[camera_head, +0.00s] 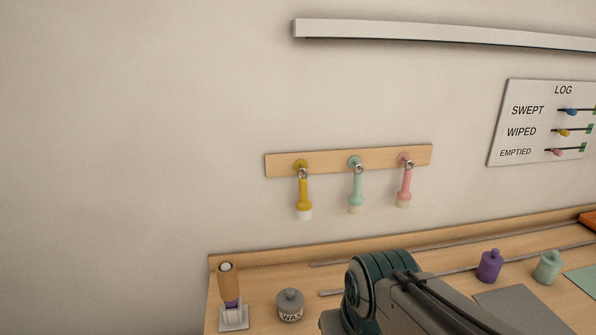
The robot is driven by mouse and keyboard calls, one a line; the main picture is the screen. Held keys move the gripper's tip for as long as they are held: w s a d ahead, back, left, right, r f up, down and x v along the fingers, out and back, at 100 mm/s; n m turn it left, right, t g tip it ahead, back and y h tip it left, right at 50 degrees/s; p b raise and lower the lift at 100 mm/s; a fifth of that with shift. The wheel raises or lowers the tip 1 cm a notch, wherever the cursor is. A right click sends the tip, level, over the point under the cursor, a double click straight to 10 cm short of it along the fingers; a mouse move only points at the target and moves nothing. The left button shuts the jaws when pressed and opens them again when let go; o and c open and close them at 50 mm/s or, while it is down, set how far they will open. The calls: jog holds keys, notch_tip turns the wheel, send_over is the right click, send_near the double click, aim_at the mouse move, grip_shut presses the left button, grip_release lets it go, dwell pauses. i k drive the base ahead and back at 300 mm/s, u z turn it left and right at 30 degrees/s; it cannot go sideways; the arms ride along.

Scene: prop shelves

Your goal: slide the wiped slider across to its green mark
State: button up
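The white LOG board (500,143) hangs on the wall at the right. Its middle row reads WIPED. The yellow wiped slider (565,133) sits on a thin dark track, left of and apart from the green mark (589,129) near the picture's right edge. The blue slider (571,111) is in the SWEPT row above, and the pink slider (557,152) is in the EMPTIED row below. My gripper is not in view; only a dark green and grey part of my arm shows at bottom centre.
A wooden rail (330,161) holds yellow, mint and pink hanging tools. On the wooden bench (450,240) stand a grey WAX jar (290,305), a purple bottle (489,267), a mint bottle (547,267) and a wooden-handled tool (230,285).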

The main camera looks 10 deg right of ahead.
aim_at(565, 133)
jog(key=z, duration=0.2)
jog(key=k, duration=0.25)
jog(key=z, duration=0.95)
jog(key=k, duration=1.05)
jog(key=z, duration=0.3)
jog(key=i, duration=0.9)
jog(key=z, duration=1.55)
jog(key=i, duration=1.5)
jog(key=u, duration=0.3)
